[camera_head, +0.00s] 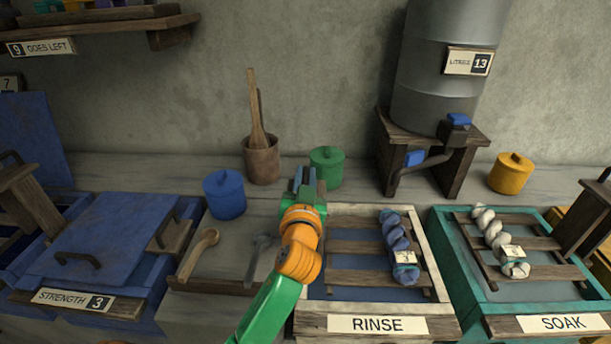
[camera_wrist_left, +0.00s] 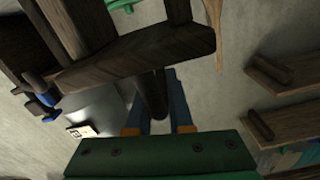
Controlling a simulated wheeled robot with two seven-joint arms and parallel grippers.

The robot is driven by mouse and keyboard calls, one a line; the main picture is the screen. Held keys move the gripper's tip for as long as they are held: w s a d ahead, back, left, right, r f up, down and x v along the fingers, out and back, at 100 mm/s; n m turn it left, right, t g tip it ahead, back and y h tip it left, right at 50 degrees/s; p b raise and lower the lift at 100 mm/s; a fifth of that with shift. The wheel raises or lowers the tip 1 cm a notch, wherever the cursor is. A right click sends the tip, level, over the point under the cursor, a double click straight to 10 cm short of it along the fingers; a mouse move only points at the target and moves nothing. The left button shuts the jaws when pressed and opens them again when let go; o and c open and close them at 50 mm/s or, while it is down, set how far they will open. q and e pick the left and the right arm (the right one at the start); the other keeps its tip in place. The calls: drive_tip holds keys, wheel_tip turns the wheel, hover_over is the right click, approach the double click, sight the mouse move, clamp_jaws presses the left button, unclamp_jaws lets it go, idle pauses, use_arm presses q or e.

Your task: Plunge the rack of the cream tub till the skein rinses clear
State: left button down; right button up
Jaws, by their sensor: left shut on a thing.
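The cream tub (camera_head: 378,309) carries a RINSE label on its front. Its slatted wooden rack (camera_head: 372,277) lies across the tub, with dark blue liquid visible between the slats. A twisted blue-and-pale skein (camera_head: 396,238) with a small tag lies along the rack's right part. My left gripper (camera_head: 306,182) is at the tub's left back corner. In the left wrist view its blue fingers are shut around a dark wooden post (camera_wrist_left: 152,92), joined to a thick dark bar (camera_wrist_left: 130,55). In the head view the arm mostly hides this grip. My right gripper is out of view.
A teal SOAK tub (camera_head: 470,282) with a pale skein stands at the right. A blue lidded vat (camera_head: 100,240) and a spoon tray (camera_head: 220,286) lie left. Green (camera_head: 327,167) and blue (camera_head: 224,194) pots and a metal tank (camera_head: 440,70) stand behind.

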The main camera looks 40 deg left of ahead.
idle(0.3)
use_arm(q)
wheel_tip(320, 180, up, 4)
drive_tip(key=p, duration=0.3)
drive_tip(key=shift+f, duration=0.4)
drive_tip(key=c, duration=0.8)
unclamp_jaws()
drive_tip(key=shift+c, duration=0.2)
drive_tip(key=b+v, duration=0.1)
drive_tip(key=v, duration=0.5)
drive_tip(key=shift+s+d+f+b, duration=0.1)
drive_tip(key=shift+s+f+b, duration=0.1)
drive_tip(key=shift+b, duration=0.1)
drive_tip(key=shift+s+d+r, duration=0.15)
drive_tip(key=shift+s, duration=0.1)
